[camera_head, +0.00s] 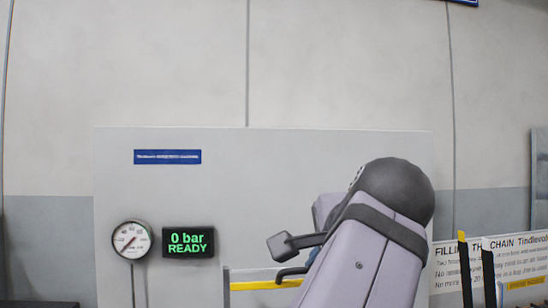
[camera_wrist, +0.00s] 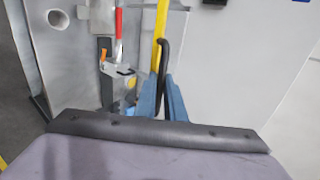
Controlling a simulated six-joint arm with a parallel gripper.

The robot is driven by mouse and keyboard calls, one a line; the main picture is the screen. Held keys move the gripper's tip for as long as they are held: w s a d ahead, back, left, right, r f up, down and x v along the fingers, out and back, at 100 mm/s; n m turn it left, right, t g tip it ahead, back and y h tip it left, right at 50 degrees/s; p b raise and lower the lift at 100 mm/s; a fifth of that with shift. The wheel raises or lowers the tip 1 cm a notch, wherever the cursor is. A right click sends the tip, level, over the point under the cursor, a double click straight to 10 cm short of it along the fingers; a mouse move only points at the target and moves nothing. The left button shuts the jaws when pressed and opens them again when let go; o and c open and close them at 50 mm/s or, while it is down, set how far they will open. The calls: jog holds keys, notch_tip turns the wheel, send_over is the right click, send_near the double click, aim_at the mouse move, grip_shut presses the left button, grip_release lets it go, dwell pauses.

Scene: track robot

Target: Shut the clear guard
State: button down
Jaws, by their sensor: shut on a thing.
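The clear guard shows mainly by its yellow edge strip (camera_head: 256,285), low in the middle of the head view, partly behind my arm. The same yellow strip (camera_wrist: 160,32) runs down the top middle of the wrist view. A dark bar handle (camera_wrist: 163,62) stands beside it, and its bent end (camera_head: 288,272) shows in the head view. My gripper (camera_wrist: 161,96) has its blue fingers on either side of the handle's lower part and is shut on it.
A grey back panel (camera_head: 200,220) carries a round gauge (camera_head: 131,239) and a display (camera_head: 188,242) reading "0 bar READY". In the wrist view a red lever (camera_wrist: 118,28) and a metal clamp (camera_wrist: 118,70) are left of the yellow strip. A printed sign (camera_head: 460,264) stands at right.

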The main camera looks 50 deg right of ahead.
jog(key=shift+f, duration=0.1)
dwell(0.3)
notch_tip(320, 180, down, 7)
jog(key=s+a+b, duration=0.1)
jog(key=b, duration=0.7)
jog(key=shift+s+a+r, duration=0.2)
notch_tip(320, 180, down, 7)
jog(key=b, duration=0.7)
jog(key=shift+s+a, duration=0.15)
jog(key=shift+s, duration=0.05)
dwell(0.5)
notch_tip(320, 180, down, 7)
jog(key=b, duration=0.6)
jog(key=shift+w+d+r, duration=0.15)
jog(key=shift+w+d, duration=0.15)
jog(key=shift+w, duration=0.05)
jog(key=shift+w+d+f+b, duration=0.2)
jog(key=shift+f+b, duration=0.55)
jog(key=shift+f, duration=0.2)
jog(key=shift+w+d+f+b, duration=0.15)
jog(key=shift+d+f+b, duration=0.05)
jog(key=shift+f+b, duration=0.65)
jog(key=shift+w+d+f+b, duration=0.2)
jog(key=shift+f+b, duration=0.5)
jog(key=shift+f, duration=0.3)
